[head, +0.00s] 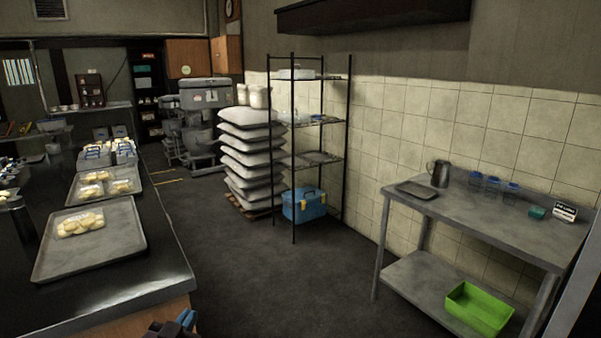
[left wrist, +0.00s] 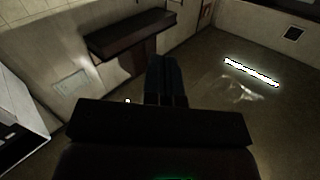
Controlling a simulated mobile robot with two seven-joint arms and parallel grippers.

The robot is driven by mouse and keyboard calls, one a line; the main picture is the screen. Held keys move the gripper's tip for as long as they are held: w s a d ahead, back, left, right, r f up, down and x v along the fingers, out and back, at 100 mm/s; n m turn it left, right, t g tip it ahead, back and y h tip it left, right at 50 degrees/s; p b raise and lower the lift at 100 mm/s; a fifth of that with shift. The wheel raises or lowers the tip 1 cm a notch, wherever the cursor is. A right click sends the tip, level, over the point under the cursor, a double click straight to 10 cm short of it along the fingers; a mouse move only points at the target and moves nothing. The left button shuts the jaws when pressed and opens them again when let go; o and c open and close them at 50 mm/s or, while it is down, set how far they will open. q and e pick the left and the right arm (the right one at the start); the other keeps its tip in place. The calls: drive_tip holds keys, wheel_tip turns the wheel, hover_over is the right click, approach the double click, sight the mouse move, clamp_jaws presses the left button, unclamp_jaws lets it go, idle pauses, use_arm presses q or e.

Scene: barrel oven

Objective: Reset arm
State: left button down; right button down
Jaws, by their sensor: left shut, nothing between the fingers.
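My right gripper is in neither view.
A dark counter (head: 165,262) with trays (head: 128,241) of dough stands at left. A metal table (head: 480,222) with a green bin (head: 478,308) stands right. The floor between is clear.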

use_arm(q)
drive_tip(key=s+a+f+n+g+y, duration=0.1)
drive_tip(key=s+a+f+g, duration=0.1)
drive_tip(key=s+f, duration=0.8)
drive_tip(key=s+a+f+n+g+y, duration=0.1)
drive_tip(key=s+a+f+g, duration=0.2)
drive_tip(key=s+f, duration=0.7)
drive_tip(key=s, duration=0.3)
drive_tip(key=shift+f+n+g+y, duration=0.15)
drive_tip(key=shift+n+g+y, duration=0.15)
drive_tip(key=shift+a, duration=0.15)
